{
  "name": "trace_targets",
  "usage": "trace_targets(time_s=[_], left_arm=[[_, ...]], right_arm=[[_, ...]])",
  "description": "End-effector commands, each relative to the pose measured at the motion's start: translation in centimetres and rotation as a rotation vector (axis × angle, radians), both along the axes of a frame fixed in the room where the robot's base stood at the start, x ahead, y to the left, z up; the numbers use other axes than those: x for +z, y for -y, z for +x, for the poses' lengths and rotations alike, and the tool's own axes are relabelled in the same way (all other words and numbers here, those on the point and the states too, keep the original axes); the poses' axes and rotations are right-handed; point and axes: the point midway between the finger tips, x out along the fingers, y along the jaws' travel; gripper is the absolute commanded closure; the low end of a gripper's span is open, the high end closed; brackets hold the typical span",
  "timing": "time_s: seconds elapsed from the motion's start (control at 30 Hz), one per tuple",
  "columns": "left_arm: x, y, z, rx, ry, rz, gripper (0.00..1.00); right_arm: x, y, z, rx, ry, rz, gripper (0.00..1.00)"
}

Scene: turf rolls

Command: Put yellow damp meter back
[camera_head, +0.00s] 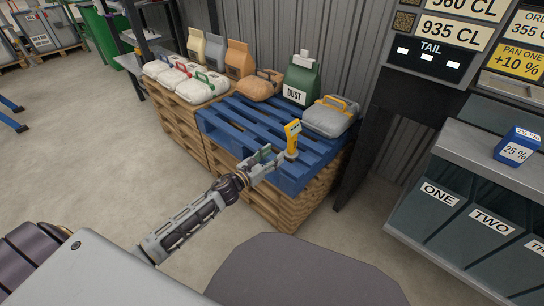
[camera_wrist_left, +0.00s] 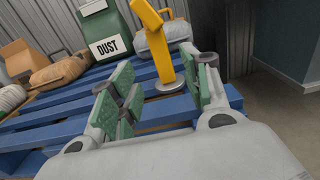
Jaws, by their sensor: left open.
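The yellow damp meter (camera_head: 293,134) stands upright on the blue pallet (camera_head: 225,118), near its front right corner. In the left wrist view the meter (camera_wrist_left: 165,62) shows its yellow body and a round grey base. My left gripper (camera_head: 270,159) is open and low at the pallet's front edge, just left of the meter. In the left wrist view the green-padded fingers (camera_wrist_left: 155,82) stand apart, with the meter seen in the gap between them. I cannot tell whether it is inside the jaws or just beyond the tips. My right gripper is not in view.
A green DUST bag (camera_head: 301,80) and a grey bag with a yellow handle (camera_head: 330,116) stand behind the meter. Several other bags fill the pallets at left. A shelf unit with labelled bins (camera_head: 440,195) and a blue 25 % box (camera_head: 517,147) are at right.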

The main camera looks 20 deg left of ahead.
Motion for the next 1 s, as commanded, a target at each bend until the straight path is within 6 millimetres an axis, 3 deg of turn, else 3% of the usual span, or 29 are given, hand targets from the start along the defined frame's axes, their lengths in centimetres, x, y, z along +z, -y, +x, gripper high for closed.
trace_targets(time_s=[0.37, 0.57, 1.0], left_arm=[[0.0, 0.0, 0.0, 0.001, -0.003, -0.005, 0.53], [-0.7, 0.2, -0.6, 0.025, -0.054, -0.107, 0.53], [-6.2, 1.3, -5.3, 0.229, -0.401, -0.811, 0.53]], right_arm=[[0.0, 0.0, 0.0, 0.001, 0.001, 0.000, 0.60], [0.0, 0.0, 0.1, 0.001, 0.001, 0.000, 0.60], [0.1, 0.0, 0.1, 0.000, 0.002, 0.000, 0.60]])
